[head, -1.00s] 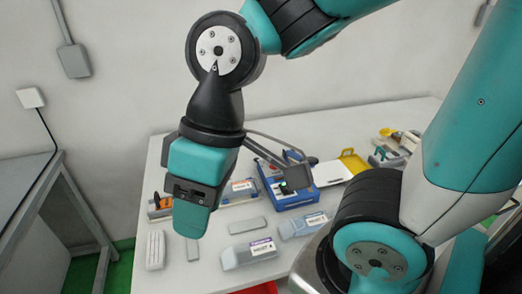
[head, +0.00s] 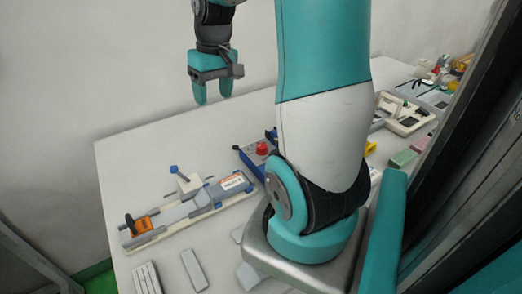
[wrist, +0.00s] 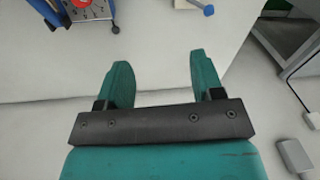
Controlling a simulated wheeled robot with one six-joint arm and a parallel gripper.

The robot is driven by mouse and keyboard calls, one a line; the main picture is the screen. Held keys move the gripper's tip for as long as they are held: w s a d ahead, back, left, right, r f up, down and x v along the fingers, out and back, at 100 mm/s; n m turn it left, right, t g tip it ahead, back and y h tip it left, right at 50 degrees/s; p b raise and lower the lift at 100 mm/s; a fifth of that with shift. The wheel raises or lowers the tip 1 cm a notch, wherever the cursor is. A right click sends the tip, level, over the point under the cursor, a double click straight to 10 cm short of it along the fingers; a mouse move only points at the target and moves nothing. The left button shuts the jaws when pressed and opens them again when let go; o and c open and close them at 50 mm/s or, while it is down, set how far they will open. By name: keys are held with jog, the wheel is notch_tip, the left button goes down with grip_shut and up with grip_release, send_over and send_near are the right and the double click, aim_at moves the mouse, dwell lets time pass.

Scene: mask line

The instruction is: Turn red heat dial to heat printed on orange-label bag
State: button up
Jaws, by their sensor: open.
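The red heat dial (head: 262,148) stands on a blue device (head: 246,160) in the head view, partly hidden behind my arm. In the wrist view the dial (wrist: 80,3) is cut by the top edge, above a pale face with small dark marks too small to read. A label with an orange-red band (head: 232,182) lies on a long grey fixture; I cannot make out the print or the bag under it. My gripper (head: 213,92) is up in the air, behind and left of the dial. Its fingers (wrist: 165,82) are apart, with nothing between them.
The grey fixture (head: 150,238) has an orange block (head: 139,228) and a blue-knobbed lever (head: 174,169). Grey pads (head: 194,270) lie at the front. Several devices (head: 408,112) stand at the right. The table's back left (head: 150,150) is bare.

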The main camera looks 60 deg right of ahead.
aim_at(262, 145)
jog(key=s+d+f+m+b, duration=0.1)
jog(key=s+d+f+m, duration=0.15)
jog(key=d, duration=0.35)
jog(key=s+d+f+m, duration=0.2)
jog(key=s+d, duration=0.2)
jog(key=d, duration=0.3)
jog(key=shift+n+g+h, duration=0.25)
jog(key=shift+g+h, duration=0.05)
jog(key=shift+g, duration=0.1)
jog(key=f, duration=1.7)
jog(key=shift+w+a, duration=0.3)
jog(key=shift+r, duration=0.1)
jog(key=c, duration=0.9)
